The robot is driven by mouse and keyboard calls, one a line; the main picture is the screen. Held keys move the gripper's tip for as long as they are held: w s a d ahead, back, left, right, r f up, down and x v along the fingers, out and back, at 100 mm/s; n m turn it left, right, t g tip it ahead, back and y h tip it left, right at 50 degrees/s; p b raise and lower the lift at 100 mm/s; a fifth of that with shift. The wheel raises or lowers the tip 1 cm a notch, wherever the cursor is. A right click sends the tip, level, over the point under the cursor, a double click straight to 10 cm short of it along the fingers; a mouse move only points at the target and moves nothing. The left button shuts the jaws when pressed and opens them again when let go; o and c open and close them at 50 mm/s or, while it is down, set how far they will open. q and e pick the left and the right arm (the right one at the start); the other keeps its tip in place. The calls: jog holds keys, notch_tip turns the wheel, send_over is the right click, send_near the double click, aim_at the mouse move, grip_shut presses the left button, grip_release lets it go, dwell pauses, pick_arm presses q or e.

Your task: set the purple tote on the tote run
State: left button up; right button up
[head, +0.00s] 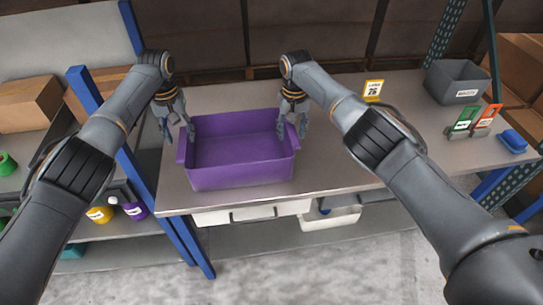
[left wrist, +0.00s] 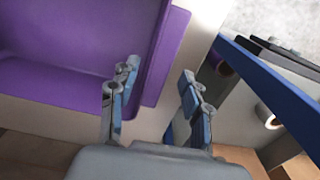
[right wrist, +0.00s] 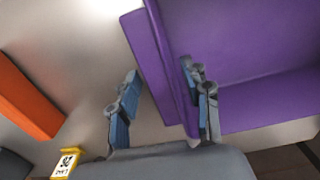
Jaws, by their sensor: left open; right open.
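The purple tote (head: 238,174) stands upright and looks empty on the grey metal bench (head: 345,172). My left gripper (head: 174,125) is open at the tote's left end. In the left wrist view, the tote's rim (left wrist: 168,50) shows between its two fingers (left wrist: 158,98). My right gripper (head: 292,123) is open at the tote's right end. In the right wrist view, the tote's flange (right wrist: 150,60) shows between its fingers (right wrist: 166,98). I cannot tell whether any finger touches the tote. I cannot make out which surface is the tote run.
A grey bin (head: 458,82), green card (head: 464,118), orange card (head: 488,116) and blue tray (head: 512,141) are at the right. A blue post (head: 150,185) rises left of the bench. White drawers (head: 252,213) hang below.

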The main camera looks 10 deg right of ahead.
jog(key=shift+r, duration=0.3)
pick_arm(q)
notch_tip(320, 180, up, 9)
jog(key=shift+f, duration=0.2)
pick_arm(e)
notch_tip(320, 180, up, 11)
jog(key=shift+r, duration=0.2)
pick_arm(q)
jog(key=shift+s, duration=0.1)
